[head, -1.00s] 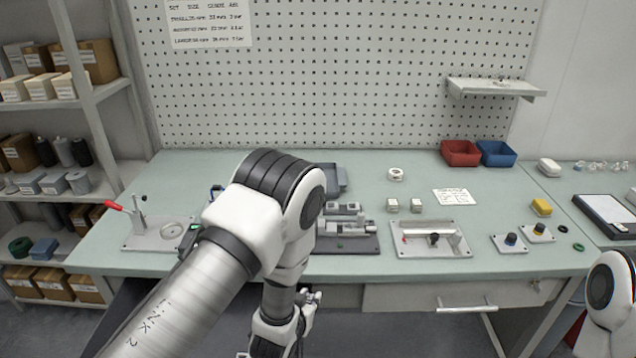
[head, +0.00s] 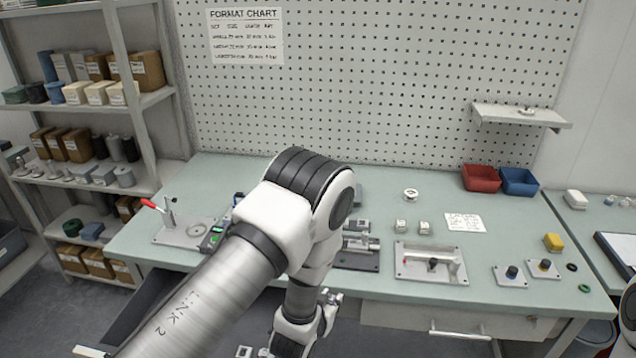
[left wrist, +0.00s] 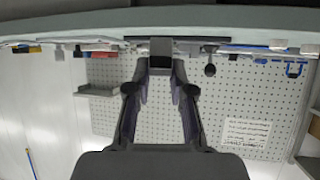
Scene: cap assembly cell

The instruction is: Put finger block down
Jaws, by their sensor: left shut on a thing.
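My left gripper (head: 331,298) hangs below the front edge of the table, in front of it, partly hidden by its own wrist. My right gripper is out of view; only a bit of the right arm shows at the right edge of the head view.
The green table (head: 560,215) holds a toggle-clamp fixture (head: 185,232), a metal tray (head: 430,277), two small pale blocks (head: 401,226), and red (head: 481,178) and blue (head: 519,182) bins. A shelf rack (head: 150,140) stands left.

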